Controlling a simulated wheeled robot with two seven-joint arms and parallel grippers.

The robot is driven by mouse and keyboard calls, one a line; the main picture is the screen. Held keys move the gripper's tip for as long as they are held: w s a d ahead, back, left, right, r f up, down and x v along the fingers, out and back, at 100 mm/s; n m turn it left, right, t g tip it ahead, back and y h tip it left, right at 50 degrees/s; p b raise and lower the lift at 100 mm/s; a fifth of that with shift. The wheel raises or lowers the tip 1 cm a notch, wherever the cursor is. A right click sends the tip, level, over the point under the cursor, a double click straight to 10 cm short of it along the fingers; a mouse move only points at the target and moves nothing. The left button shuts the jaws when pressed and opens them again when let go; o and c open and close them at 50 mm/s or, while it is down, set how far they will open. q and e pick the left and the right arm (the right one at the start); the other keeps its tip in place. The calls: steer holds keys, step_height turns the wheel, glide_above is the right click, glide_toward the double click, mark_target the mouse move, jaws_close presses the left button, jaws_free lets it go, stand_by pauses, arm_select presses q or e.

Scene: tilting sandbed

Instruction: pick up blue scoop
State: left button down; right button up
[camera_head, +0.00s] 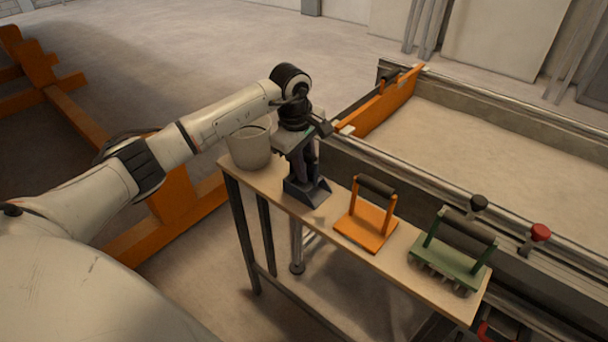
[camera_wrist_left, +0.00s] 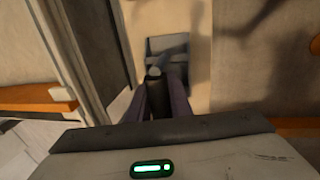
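The blue scoop (camera_head: 308,192) is a dark blue-grey pan that sits on the narrow wooden table, left of the orange tool. My left gripper (camera_head: 300,172) points down over it from above. In the left wrist view, the scoop (camera_wrist_left: 167,44) lies beyond my left gripper (camera_wrist_left: 160,88). Its two purplish fingers stand on either side of the scoop's dark upright handle. I see little gap between the fingers and the handle, but cannot tell if they grip it. Part of the handle is hidden by the gripper. My right gripper is not in view.
A grey bucket (camera_head: 250,146) stands close to the left of my gripper. An orange tool (camera_head: 367,225) and a green tool (camera_head: 450,262) stand to the right on the table (camera_head: 336,243). The sandbed's metal rail (camera_head: 400,180) runs close behind.

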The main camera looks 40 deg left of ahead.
arm_select(q)
steer(key=shift+r, duration=0.15)
step_height(320, 180, up, 10)
steer(key=shift+f+b, duration=0.1)
steer(key=shift+b, duration=0.35)
